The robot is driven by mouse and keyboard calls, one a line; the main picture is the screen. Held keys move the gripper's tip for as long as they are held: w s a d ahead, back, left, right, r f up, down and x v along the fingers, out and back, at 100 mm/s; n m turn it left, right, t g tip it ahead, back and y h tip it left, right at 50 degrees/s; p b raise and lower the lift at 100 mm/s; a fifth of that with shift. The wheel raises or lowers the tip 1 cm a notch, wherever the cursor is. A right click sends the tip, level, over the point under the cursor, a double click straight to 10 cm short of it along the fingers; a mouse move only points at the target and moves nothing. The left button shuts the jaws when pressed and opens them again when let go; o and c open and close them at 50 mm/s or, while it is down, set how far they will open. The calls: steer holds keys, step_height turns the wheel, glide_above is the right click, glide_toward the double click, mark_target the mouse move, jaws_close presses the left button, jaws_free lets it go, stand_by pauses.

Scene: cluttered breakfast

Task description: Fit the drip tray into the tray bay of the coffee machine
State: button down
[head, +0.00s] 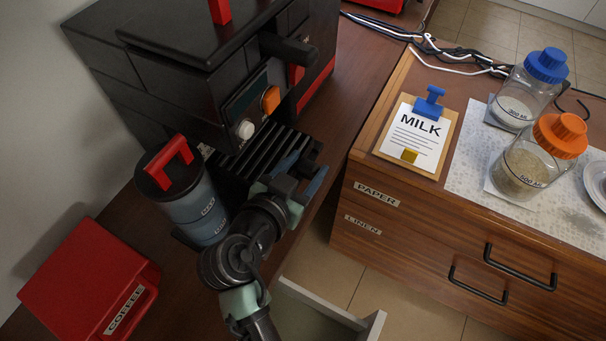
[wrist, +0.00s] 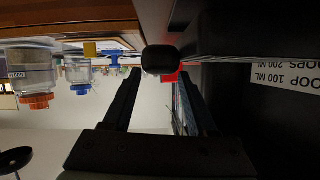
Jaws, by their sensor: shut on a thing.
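The black coffee machine (head: 165,75) stands on the brown counter at the upper left in the head view. The drip tray (head: 252,150) shows as a dark slatted top low at the machine's front, below the orange and white buttons. My gripper (head: 292,178) is shut on the tray at its near, right-hand side. My gripper and arm cover part of the tray. The tray bay is hidden, so I cannot tell how far in the tray sits. In the wrist view the two fingers (wrist: 158,95) stand apart, with a dark rounded block (wrist: 160,59) just beyond their tips.
A grey-blue canister (head: 196,205) with a red-handled lid stands close left of the tray. A red coffee box (head: 85,285) is at the lower left. A milk clipboard (head: 419,132) and two jars stand on the right-hand cabinet. An open drawer (head: 320,312) lies below my arm.

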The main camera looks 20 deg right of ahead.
mark_target(303, 177)
steer(key=shift+w+a+f, duration=0.15)
steer(key=shift+f, duration=1.35)
steer(key=shift+f+b, duration=0.2)
steer(key=shift+b, duration=0.2)
steer(key=shift+c, duration=1)
jaws_free()
steer(key=shift+r+p, duration=0.25)
steer(key=shift+p, duration=0.05)
steer(key=v, duration=1.2)
steer(key=shift+f, duration=0.1)
